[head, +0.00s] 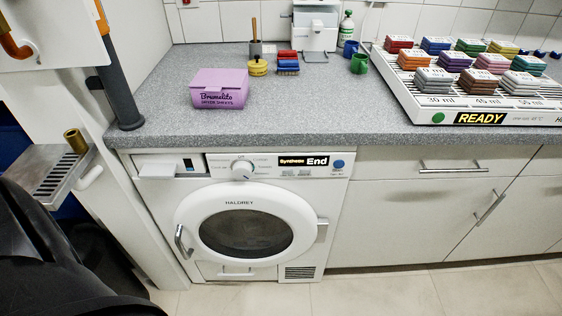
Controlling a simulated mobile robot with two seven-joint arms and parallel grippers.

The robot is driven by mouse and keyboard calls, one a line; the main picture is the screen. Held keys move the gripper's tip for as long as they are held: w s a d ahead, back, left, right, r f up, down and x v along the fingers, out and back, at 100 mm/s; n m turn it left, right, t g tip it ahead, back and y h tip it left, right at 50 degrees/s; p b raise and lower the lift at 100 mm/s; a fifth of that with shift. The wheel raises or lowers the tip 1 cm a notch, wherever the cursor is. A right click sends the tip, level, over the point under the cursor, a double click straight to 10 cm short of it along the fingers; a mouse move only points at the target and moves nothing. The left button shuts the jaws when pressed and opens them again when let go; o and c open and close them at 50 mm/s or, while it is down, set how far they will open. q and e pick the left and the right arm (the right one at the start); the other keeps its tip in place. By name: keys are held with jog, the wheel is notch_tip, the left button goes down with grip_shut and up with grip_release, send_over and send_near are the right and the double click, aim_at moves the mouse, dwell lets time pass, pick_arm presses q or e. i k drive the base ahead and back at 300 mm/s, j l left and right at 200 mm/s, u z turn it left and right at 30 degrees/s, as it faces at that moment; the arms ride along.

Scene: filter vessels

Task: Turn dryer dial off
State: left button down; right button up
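The dryer (165,215) is a white front-loading machine under the grey counter, in the left middle of the head view. Its round white dial (242,170) sits near the middle of the top panel, with small printed labels around it too small to read. The dial's pointer direction is hard to make out. A blue round button (338,164) is at the panel's right end. The round door (246,190) looks shut. Neither of my grippers shows; nothing touches the dial.
On the counter (300,115) stand a purple box (218,88), blue and green cups (359,64), and a white rack (405,100) of coloured packs with a "READY" display. A metal shelf (50,172) with a brass cup (75,141) juts out at left. Drawers and cabinets are right of the dryer.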

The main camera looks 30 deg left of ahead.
aim_at(241, 170)
jog(key=u, duration=1.4)
